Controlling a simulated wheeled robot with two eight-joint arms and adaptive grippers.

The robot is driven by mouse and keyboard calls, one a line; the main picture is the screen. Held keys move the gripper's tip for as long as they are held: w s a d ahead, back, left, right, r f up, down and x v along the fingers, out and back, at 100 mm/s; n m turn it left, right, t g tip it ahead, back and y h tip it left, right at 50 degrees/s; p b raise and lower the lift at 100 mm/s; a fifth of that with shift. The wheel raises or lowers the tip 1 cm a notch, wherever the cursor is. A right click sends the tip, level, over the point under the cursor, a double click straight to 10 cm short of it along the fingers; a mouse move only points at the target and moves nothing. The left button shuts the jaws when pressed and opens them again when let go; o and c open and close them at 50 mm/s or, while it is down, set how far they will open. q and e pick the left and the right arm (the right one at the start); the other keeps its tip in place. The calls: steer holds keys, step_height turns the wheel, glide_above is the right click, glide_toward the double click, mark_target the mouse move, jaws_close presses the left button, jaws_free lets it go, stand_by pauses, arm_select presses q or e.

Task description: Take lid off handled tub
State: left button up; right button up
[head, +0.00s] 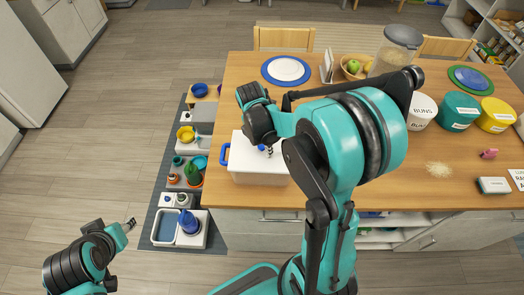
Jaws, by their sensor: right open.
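The handled tub (262,179) is a white box with a blue side handle (224,154). It stands near the front left edge of the wooden table, and its white lid (243,158) is on top. A small blue part (262,147) shows on the lid under my gripper. My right gripper (269,150) is open and points down just over the lid. My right arm hides the tub's right and back parts, and I cannot tell whether the fingers touch the lid. My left gripper (131,222) is over the floor at the lower left, far from the tub. Its jaw state is unclear.
A blue plate (271,73) lies behind the tub. White (422,108), teal (457,112) and yellow (497,114) tubs stand right.

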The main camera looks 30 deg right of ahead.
jaws_close()
